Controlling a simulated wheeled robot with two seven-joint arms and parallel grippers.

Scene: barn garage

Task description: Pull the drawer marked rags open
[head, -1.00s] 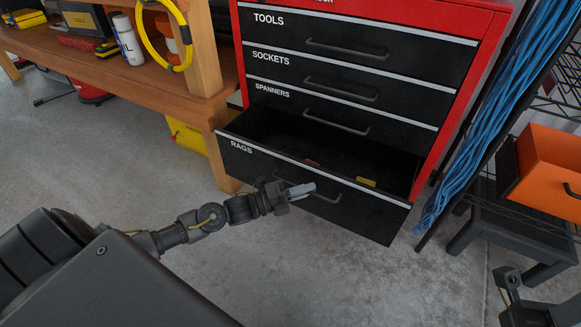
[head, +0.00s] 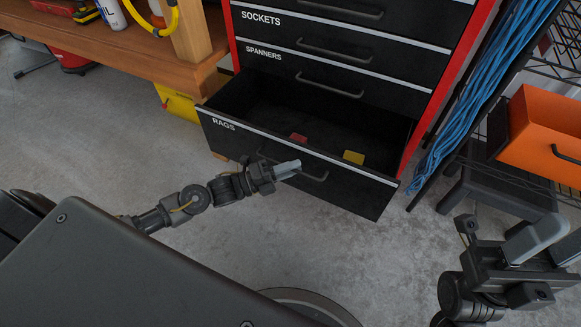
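The drawer marked rags (head: 240,137) is the lowest drawer of the red cabinet and stands pulled out. Its inside shows, with a small red item (head: 298,138) and a yellow item (head: 353,157) in it. Its dark bar handle (head: 316,178) is on the front panel. My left gripper (head: 288,169) is at the left part of this handle, its fingers close together on the bar; they hide part of it. My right gripper (head: 554,247) is at the lower right, away from the drawer, with its fingers apart and nothing between them.
The sockets drawer (head: 300,27) and spanners drawer (head: 290,68) above are shut. A wooden bench (head: 150,48) stands left, with a yellow box (head: 182,103) under it. Blue cables (head: 480,100), a black stool (head: 490,182) and an orange bin (head: 535,135) are right. Floor in front is clear.

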